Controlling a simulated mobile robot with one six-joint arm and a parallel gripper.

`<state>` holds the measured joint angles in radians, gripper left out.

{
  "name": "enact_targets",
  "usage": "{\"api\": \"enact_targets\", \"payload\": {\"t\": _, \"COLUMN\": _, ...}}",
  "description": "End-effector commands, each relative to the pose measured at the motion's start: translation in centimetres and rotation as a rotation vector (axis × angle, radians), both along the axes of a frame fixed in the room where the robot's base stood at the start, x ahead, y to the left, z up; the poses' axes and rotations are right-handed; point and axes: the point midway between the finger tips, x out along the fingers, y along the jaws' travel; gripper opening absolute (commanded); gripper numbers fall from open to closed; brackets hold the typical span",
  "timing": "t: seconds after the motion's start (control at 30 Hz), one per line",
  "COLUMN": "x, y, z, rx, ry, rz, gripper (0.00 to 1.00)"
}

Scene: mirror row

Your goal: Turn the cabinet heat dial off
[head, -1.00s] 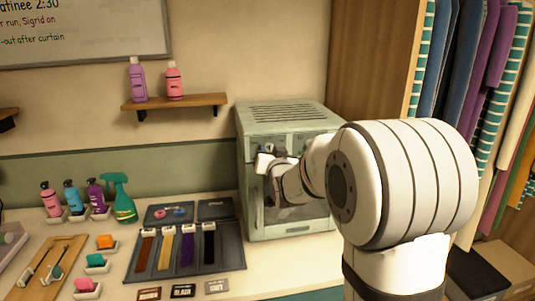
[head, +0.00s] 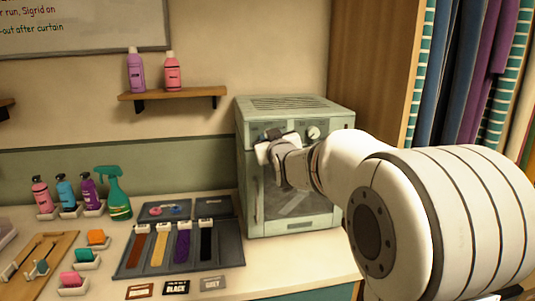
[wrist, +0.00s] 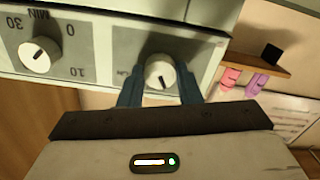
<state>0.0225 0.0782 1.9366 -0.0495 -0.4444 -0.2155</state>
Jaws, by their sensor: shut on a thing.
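The pale green cabinet (head: 245,190) stands on the counter at the wall, with its control strip above a glass door. My gripper (head: 272,137) is at the left part of that strip in the head view. In the wrist view my gripper's two blue fingers (wrist: 160,88) are shut on a round white dial (wrist: 160,70), one on each side. The dial has a dark pointer mark, and the lettering beside it is mostly hidden, so its setting is unclear. A second white dial (wrist: 40,55), marked MIN with numbers, is free; it also shows in the head view (head: 314,132).
A wall shelf (head: 172,97) with two bottles is left of the cabinet. Spray bottles, a tray of colour strips (head: 140,262) and small blocks cover the counter on the left. Hanging clothes (head: 470,70) are at the right.

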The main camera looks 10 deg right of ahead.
Motion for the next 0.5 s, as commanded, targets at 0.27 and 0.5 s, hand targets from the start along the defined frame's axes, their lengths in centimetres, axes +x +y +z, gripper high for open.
{"api": "enact_targets", "payload": {"t": 0.27, "x": -0.02, "y": 0.05, "z": -0.30, "rx": -0.247, "ry": -0.007, "rz": 0.000, "gripper": 0.08}}
{"api": "enact_targets", "payload": {"t": 0.5, "x": -0.01, "y": 0.06, "z": -0.08, "rx": -0.409, "ry": -0.006, "rz": 0.000, "gripper": 0.08}}
